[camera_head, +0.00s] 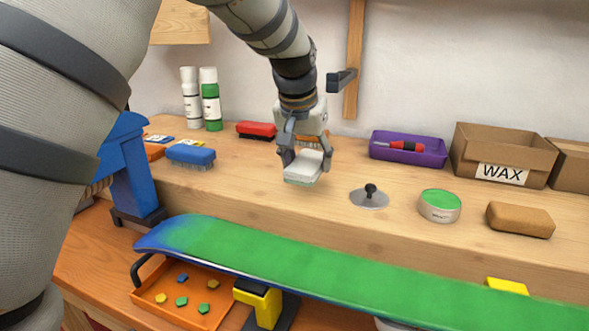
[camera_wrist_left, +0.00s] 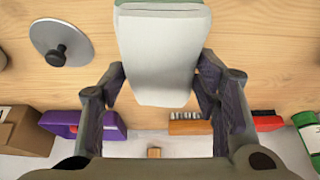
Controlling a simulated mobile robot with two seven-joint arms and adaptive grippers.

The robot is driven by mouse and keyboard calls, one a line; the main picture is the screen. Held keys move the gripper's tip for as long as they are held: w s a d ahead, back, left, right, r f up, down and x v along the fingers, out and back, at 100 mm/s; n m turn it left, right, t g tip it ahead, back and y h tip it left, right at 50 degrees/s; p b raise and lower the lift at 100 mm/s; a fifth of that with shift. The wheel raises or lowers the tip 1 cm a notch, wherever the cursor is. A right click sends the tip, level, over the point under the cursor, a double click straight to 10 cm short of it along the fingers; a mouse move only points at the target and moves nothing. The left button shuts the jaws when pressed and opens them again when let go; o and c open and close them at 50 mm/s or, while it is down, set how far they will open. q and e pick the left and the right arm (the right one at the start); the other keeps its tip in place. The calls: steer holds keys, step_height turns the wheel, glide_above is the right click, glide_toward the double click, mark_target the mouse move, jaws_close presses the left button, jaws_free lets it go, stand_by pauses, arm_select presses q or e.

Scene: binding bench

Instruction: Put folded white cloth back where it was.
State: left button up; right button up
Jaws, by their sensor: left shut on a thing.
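The folded white cloth (camera_head: 304,165) is a small white pad with a green-tinted lower edge. My left gripper (camera_head: 307,157) is shut on it, over the wooden shelf (camera_head: 245,185) behind the green board. In the left wrist view the cloth (camera_wrist_left: 162,55) sits between the two fingers (camera_wrist_left: 162,95), with bare wood around it. I cannot tell whether the cloth touches the shelf. My right gripper is not in view.
A round metal disc with a black knob (camera_head: 369,196), a green-topped tin (camera_head: 439,205) and a brown block (camera_head: 520,219) stand to the right. Behind are a purple tray (camera_head: 408,155) and a WAX box (camera_head: 503,153). A red brush (camera_head: 256,130) and blue brush (camera_head: 190,153) lie left.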

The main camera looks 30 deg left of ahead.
mark_target(305, 190)
arm_select(q)
steer(key=shift+w+a+f, duration=0.1)
steer(key=shift+a+f, duration=0.15)
steer(key=shift+f, duration=0.1)
steer(key=shift+w+a+f, duration=0.1)
steer(key=shift+f, duration=0.2)
steer(key=x, duration=0.3)
steer(key=shift+s+f, duration=0.25)
steer(key=shift+s, duration=0.05)
steer(key=shift+s+r, duration=0.1)
steer(key=shift+s, duration=0.15)
steer(key=shift+w+f, duration=0.15)
steer(key=shift+f, duration=0.1)
steer(key=o, duration=1)
steer(key=shift+r, duration=0.1)
